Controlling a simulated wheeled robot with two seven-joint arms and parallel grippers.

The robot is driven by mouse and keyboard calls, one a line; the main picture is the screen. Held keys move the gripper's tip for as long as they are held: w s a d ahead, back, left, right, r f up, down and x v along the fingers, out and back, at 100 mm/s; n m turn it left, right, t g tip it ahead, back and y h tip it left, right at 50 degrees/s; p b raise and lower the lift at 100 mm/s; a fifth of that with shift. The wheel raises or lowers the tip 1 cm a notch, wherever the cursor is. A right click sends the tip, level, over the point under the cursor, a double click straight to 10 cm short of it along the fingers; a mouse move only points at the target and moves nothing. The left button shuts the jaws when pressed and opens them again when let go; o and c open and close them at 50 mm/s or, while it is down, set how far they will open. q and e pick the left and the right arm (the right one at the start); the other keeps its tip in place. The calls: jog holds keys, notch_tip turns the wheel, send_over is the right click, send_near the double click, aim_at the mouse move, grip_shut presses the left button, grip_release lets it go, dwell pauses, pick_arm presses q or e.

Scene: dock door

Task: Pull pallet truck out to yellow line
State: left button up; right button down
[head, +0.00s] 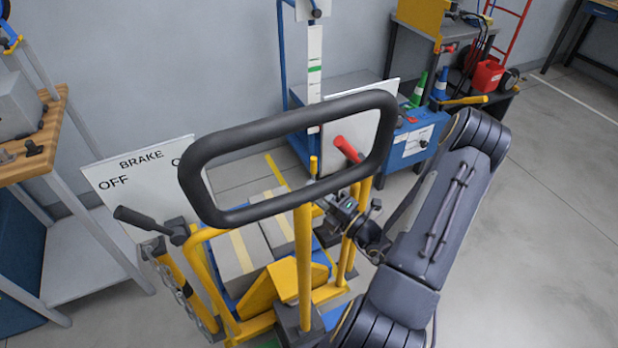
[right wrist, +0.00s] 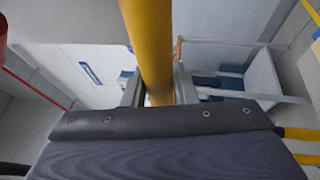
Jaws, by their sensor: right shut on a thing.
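The pallet truck has a black loop handle (head: 290,122) and a yellow frame (head: 305,265). Grey boxes with yellow bands (head: 238,262) sit low behind its mast. My right gripper (head: 332,205) is beneath the loop's right part, among yellow uprights. In the right wrist view its two fingers (right wrist: 157,95) are shut on a yellow bar (right wrist: 148,45); which upright this is in the head view is hard to tell. A yellow floor strip (head: 276,170) shows through the loop, partly hidden. My left gripper is not in view.
A black lever (head: 135,217) stands at the truck's left by a BRAKE sign (head: 140,180) reading OFF. A wooden-topped bench (head: 48,150) is at left. A red-handled lever (head: 347,150) and blue cabinet (head: 410,140) are behind. Floor at right (head: 540,230) is clear.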

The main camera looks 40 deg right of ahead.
jog(key=shift+s+a, duration=0.25)
jog(key=shift+s, duration=0.7)
jog(key=c, duration=1.2)
grip_release()
jog(key=shift+o, duration=0.2)
jog(key=v, duration=0.7)
jog(key=shift+s, duration=0.4)
jog(key=shift+d+f, duration=0.1)
